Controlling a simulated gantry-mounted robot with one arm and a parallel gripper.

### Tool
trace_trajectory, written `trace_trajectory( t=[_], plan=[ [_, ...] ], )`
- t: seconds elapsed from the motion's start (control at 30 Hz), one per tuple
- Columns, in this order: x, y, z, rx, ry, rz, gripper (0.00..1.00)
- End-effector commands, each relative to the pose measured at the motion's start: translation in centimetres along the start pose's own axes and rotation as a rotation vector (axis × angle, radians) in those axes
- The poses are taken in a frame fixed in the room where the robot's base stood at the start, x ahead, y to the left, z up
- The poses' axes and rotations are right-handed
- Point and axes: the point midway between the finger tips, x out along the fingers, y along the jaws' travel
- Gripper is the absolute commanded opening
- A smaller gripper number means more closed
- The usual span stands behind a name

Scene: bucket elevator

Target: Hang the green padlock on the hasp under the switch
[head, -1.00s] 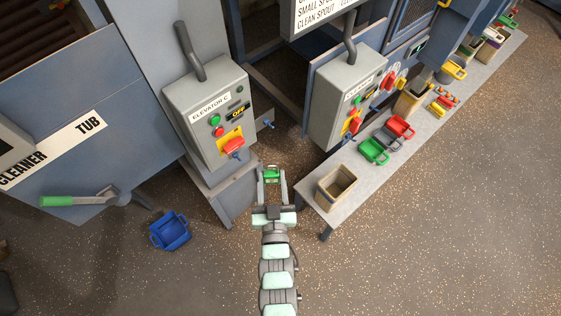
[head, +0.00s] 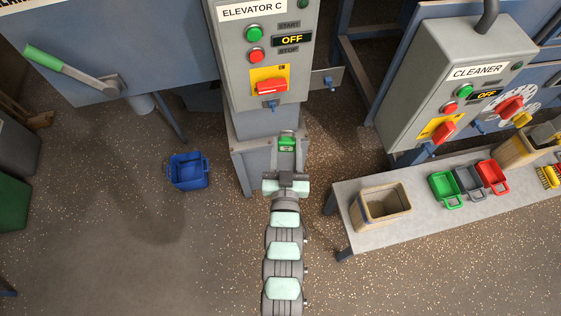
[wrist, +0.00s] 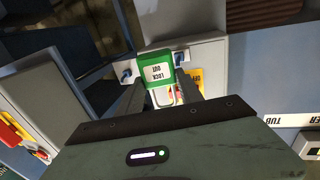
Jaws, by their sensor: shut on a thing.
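The green padlock (head: 286,142) is held between the fingertips of my gripper (head: 287,151), just in front of and below the Elevator C box. In the wrist view the padlock (wrist: 157,72) shows its green body and upside-down white label; part of its pale shackle shows between the fingers. The red switch (head: 271,86) sits on a yellow plate on that box. A small blue hasp-like piece (head: 271,104) is directly under it. The padlock appears apart from it, lower and slightly right in the head view; depth is hard to judge.
A side bracket (head: 318,80) right of the box carries another blue piece (head: 329,82). The Cleaner box (head: 455,80) has a similar red switch. A bench (head: 345,190) below holds a bin (head: 380,208) and several small baskets. A blue basket (head: 188,171) is on the floor left.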

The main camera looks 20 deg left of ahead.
Motion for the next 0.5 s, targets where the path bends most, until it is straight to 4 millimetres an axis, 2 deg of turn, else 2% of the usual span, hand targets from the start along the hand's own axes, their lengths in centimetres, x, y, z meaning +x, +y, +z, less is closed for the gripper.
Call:
trace_trajectory(
  t=[0.03,0.1,0.5],
  plan=[
    [0.1,-0.6,1.4,-0.001,0.002,-0.015,0.00],
    [0.2,-1.1,1.9,-0.003,0.002,-0.028,0.00],
    [1.1,-1.8,1.8,-0.004,0.003,-0.041,0.00]
  ],
)
